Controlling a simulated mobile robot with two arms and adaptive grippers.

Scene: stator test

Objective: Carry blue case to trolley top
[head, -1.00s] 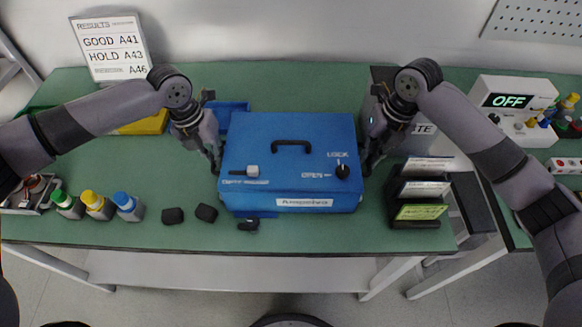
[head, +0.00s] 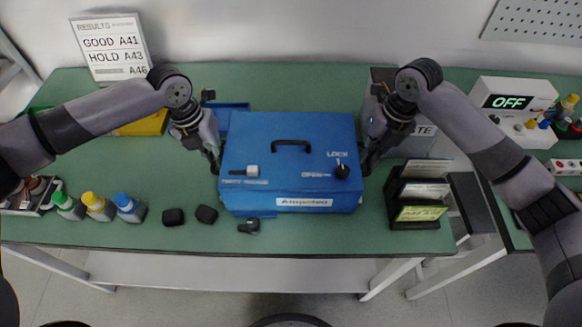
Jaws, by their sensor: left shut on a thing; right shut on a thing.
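The blue case (head: 262,135) is in the middle of the head view, over the green bench, with a black top handle, a LOCK/OPEN knob and a front label. My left gripper (head: 216,168) is shut on its left side. My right gripper (head: 365,168) is shut on its right side. The case looks level. I cannot tell whether it touches the bench or hangs just above it. No trolley can be clearly made out.
A card rack (head: 415,222) stands close on the right. A blue tray (head: 238,106) and yellow bin (head: 150,124) are behind. A device reading OFF (head: 510,92) stands far right.

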